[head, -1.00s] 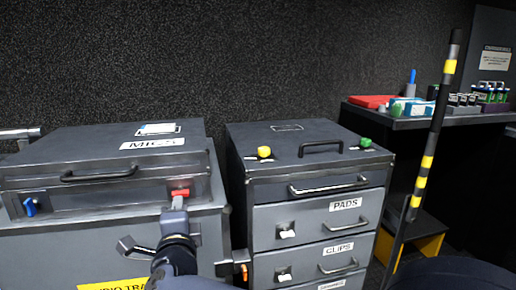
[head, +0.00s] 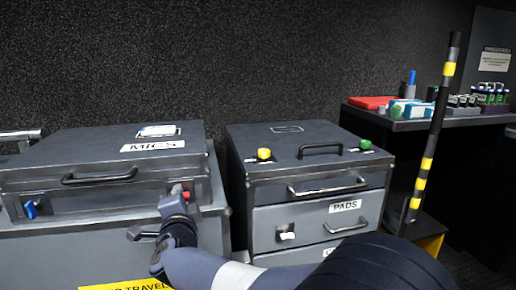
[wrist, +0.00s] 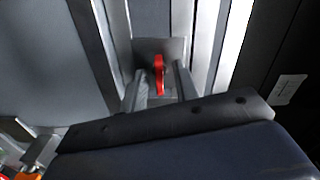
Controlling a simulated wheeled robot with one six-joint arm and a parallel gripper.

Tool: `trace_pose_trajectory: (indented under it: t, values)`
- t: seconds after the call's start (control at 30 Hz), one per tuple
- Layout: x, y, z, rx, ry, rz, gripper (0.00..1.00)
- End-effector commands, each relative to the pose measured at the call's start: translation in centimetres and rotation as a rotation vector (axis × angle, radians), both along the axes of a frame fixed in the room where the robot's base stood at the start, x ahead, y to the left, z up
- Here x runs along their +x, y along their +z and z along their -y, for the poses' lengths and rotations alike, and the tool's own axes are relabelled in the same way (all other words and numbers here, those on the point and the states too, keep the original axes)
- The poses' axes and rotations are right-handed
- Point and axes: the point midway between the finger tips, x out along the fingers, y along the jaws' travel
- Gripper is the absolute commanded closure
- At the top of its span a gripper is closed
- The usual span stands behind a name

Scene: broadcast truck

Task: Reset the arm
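My gripper (head: 176,196) is at the front of the grey MICS case (head: 92,202), at its right-hand red latch (head: 186,195). The wrist view shows my gripper (wrist: 162,84) with its two fingers apart, one on each side of the red latch (wrist: 159,74). Gaps show between the latch and the fingers, so it looks open and not clamped. In the head view the fingers partly hide this latch. The MICS lid (head: 60,157) is down. A blue latch (head: 31,209) sits at the case's left front.
A grey drawer cabinet (head: 272,220) stands close on the right, with yellow (head: 264,153) and green (head: 365,144) knobs on top. My forearm passes before its lower drawers. A black-and-yellow pole (head: 433,140) stands before a dark shelf (head: 415,124) of small items.

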Motion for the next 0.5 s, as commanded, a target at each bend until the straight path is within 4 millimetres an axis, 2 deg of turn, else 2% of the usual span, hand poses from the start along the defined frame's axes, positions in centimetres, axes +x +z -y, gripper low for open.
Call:
trace_pose_trajectory:
  t: [0.3, 0.5]
  values:
    - [-0.02, 0.39, -0.02, -0.362, 0.0, 0.085, 0.71]
    - [-0.03, 0.24, 0.0, -0.538, 0.0, 0.127, 0.71]
